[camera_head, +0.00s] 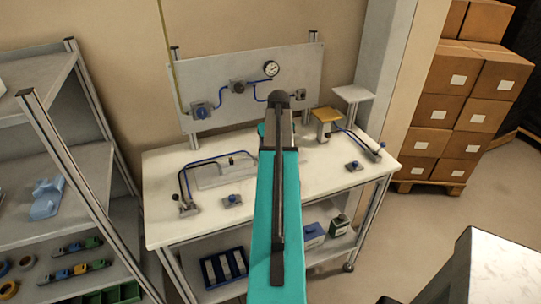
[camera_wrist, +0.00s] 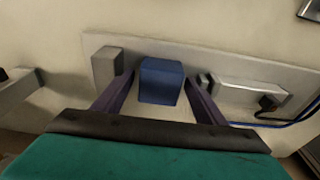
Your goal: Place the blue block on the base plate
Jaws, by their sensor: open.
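The blue block (camera_wrist: 161,82) is in the middle of the wrist view, upright over the pale base plate (camera_wrist: 232,73). It appears to rest on the plate, but I cannot tell if its underside touches. My gripper (camera_wrist: 159,76) is open, with one dark finger on each side of the block. A narrow gap shows at the left finger; contact at the right finger is unclear. In the head view the base plate (camera_head: 212,182) lies on the white table, partly behind my teal arm. My arm hides the block and fingertips there.
In the wrist view, a grey block (camera_wrist: 106,66) stands left of the blue block and a long grey part (camera_wrist: 238,94) lies right. A tan-topped stand (camera_head: 326,115) and blue-tubed fittings (camera_head: 233,200) are on the white table (camera_head: 165,215). An upright gauge panel (camera_head: 300,75) closes the back.

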